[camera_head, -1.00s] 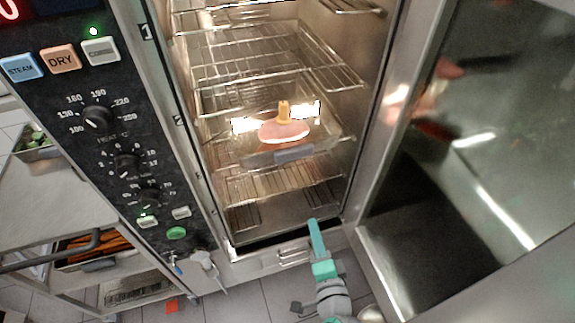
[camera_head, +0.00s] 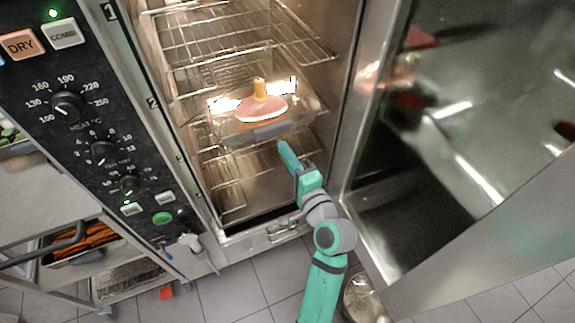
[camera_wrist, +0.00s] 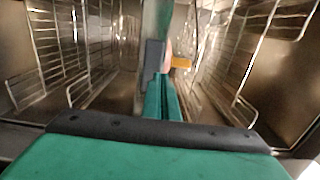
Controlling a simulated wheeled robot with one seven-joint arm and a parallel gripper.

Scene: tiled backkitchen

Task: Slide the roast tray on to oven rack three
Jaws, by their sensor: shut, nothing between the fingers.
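The roast tray (camera_head: 222,133) sits inside the open oven on a rack near the level marked 2, with a pink roast (camera_head: 262,108) and a yellow-brown bone end standing up from it. A grey handle block (camera_head: 272,130) is on the tray's front edge. My gripper (camera_head: 284,147) is shut and empty, with its tip just in front of and below the tray's front edge. In the wrist view my gripper (camera_wrist: 162,90) points at the grey block (camera_wrist: 154,54), with part of the roast behind it. I cannot tell whether the tip touches the tray.
The oven door (camera_head: 470,130) stands open at the right. Empty wire racks (camera_head: 225,40) are above the tray. The control panel (camera_head: 85,120) is at the left, beside a trolley (camera_head: 45,200). A round metal bowl (camera_head: 365,298) is on the floor.

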